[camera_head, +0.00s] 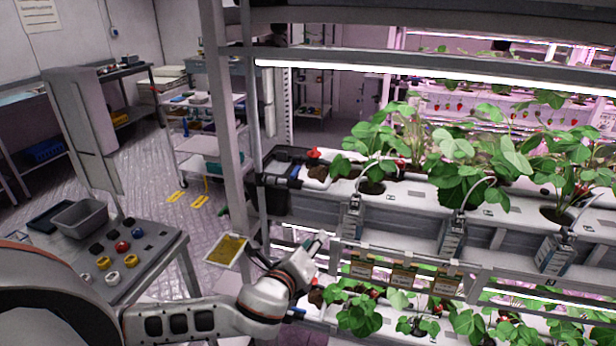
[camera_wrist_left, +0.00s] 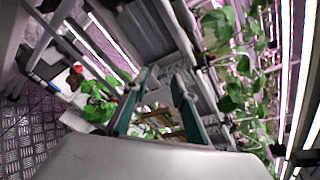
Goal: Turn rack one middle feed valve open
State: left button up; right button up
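In the head view a red valve handle (camera_head: 313,153) sits at the left end of the middle shelf's white channel, by a black box. Another red part (camera_head: 322,280) shows at the left end of the lower shelf, partly hidden by my arm. My left gripper (camera_head: 312,246) is in front of the rack's left end, below the middle shelf and apart from the upper red handle. In the left wrist view its two fingers (camera_wrist_left: 161,78) stand apart with nothing between them. A red part (camera_wrist_left: 78,68) shows left of the fingers there; I cannot tell which valve it belongs to. My right gripper is not in view.
The rack's upright post (camera_head: 222,120) stands left of the shelves. Strawberry plants (camera_head: 465,165) fill the middle shelf. Small hanging cards (camera_head: 400,275) are right of my gripper. A grey table (camera_head: 150,265) with a tray (camera_head: 82,217) and coloured knobs stands at left.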

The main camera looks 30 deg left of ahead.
pick_arm(q)
jog(key=w+a+r+m+t+y, duration=0.1)
jog(key=a+r+m, duration=0.1)
jog(key=r, duration=0.1)
jog(key=w+a+r+m+t, duration=0.1)
jog(key=w+a+r+m, duration=0.1)
jog(key=r, duration=0.1)
jog(key=m+y, duration=0.1)
jog(key=m, duration=0.3)
send_near(299, 167)
jog(key=shift+a+f+t, duration=0.25)
jog(key=shift+f+t, duration=0.15)
jog(key=shift+f, duration=0.2)
jog(key=shift+w+r, duration=0.1)
jog(key=shift+w, duration=0.15)
jog(key=x, duration=0.6)
jog(key=shift+a+p, duration=0.1)
jog(key=shift+p, duration=0.3)
jog(key=shift+w+a, duration=0.15)
jog(key=shift+w, duration=0.55)
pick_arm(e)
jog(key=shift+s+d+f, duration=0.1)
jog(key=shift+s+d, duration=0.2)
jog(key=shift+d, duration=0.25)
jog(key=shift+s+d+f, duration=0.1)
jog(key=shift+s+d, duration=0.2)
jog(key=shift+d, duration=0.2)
